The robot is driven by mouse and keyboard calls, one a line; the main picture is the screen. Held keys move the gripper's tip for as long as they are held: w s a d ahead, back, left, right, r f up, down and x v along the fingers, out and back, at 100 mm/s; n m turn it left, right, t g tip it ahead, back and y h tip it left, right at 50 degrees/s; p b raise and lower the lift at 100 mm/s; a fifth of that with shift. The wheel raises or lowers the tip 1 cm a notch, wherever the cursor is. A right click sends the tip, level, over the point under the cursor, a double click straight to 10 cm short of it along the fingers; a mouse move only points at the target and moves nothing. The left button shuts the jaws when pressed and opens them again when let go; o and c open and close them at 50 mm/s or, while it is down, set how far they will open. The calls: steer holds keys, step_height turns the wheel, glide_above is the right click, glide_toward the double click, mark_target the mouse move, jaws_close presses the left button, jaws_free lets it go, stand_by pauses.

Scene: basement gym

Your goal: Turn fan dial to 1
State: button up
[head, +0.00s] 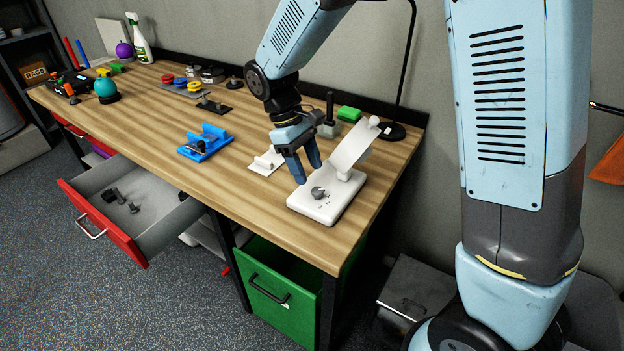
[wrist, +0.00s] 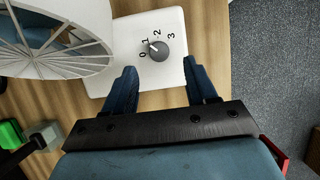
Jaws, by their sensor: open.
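The white fan (head: 350,150) stands near the right front edge of the workbench, its head tilted above its base (head: 328,208). The grey dial (head: 318,192) sits on the base. In the wrist view the dial (wrist: 159,50) shows with the numbers 0, 1, 2 and 3 around it. A pale pointer mark is on its upper-left side, toward the 1; at this size I cannot tell if it lines up exactly. My gripper (head: 308,171) is open and empty just above the dial. In the wrist view the fingers (wrist: 160,70) are apart, below the dial and not touching it.
The caged fan head (wrist: 55,35) is close to the left finger. A blue holder (head: 205,142) and a white plate (head: 266,161) lie left of the fan. A green block (head: 349,114) and a lamp base (head: 392,131) are behind it. A red drawer (head: 108,220) stands open below.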

steer(key=v, duration=0.8)
steer(key=shift+r, duration=0.35)
steer(key=shift+a, duration=0.1)
steer(key=d+r+m, duration=0.1)
steer(key=d+r, duration=0.1)
steer(key=d, duration=0.1)
steer(key=d+r+y, duration=0.1)
steer(key=d, duration=0.2)
steer(key=d+r+m+t, duration=0.1)
steer(key=d+r, duration=0.1)
steer(key=d, duration=0.1)
steer(key=shift+s+r+m+y, duration=0.3)
steer(key=shift+s+y, duration=0.1)
steer(key=s+d+r+m+t+y, duration=0.1)
steer(key=s+d+r+m+t, duration=0.2)
steer(key=s+d, duration=0.4)
steer(key=s+d+r+m+t+y, duration=0.1)
steer(key=s+d+m+t, duration=0.3)
steer(key=d, duration=0.9)
steer(key=s+r+m, duration=0.1)
steer(key=s+m, duration=0.1)
steer(key=s, duration=0.1)
steer(key=shift+s+d+r, duration=0.2)
steer(key=shift+d+r, duration=0.05)
steer(key=shift+r, duration=0.15)
